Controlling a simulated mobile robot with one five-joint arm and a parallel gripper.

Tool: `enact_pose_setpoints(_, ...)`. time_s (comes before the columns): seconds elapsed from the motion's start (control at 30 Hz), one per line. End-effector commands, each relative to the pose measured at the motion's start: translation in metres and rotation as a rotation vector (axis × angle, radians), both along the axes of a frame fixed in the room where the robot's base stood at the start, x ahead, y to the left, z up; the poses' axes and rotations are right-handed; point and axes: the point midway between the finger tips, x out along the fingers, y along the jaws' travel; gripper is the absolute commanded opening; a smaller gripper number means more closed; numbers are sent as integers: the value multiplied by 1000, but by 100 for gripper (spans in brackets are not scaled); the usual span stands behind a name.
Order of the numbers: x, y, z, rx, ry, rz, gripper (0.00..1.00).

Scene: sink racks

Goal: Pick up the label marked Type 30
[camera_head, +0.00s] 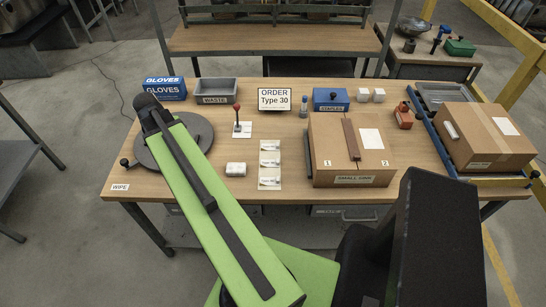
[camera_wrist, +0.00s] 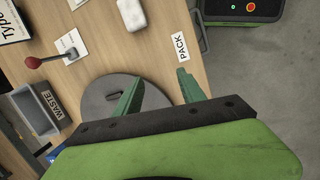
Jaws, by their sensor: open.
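An order sign (camera_head: 274,98) reading "Type 30" stands at the back middle of the table. Three small white labels lie in a column in front of it: a far one (camera_head: 269,145), a middle one (camera_head: 269,159) and a near one (camera_head: 269,182). Their print is too small to read, so I cannot tell which is Type 30. My gripper (camera_wrist: 160,76) is open and empty in the wrist view, its green fingers apart near the round grey disc (camera_wrist: 96,98). In the head view my arm reaches to the table's left side, away from the labels.
A stamp with a red knob (camera_head: 237,120) and a white block (camera_head: 236,169) stand between arm and labels. A brown carton (camera_head: 325,134) stands right of the labels. A grey waste bin (camera_head: 215,86) and blue gloves box (camera_head: 165,94) are behind. The front middle edge is clear.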

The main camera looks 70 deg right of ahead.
Motion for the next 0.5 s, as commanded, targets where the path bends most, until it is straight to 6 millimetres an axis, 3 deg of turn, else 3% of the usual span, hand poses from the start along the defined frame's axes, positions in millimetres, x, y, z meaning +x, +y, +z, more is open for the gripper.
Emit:
enact_pose_setpoints(0.03,-31,-41,1,1,39,3,47)
enact_pose_setpoints(0.1,-78,-88,4,10,101,32,47)
enact_pose_setpoints(0.2,-138,-136,8,35,173,68,47)
enact_pose_setpoints(0.33,-187,-165,11,65,226,101,47)
enact_pose_setpoints(0.5,-202,-173,12,76,243,115,47)
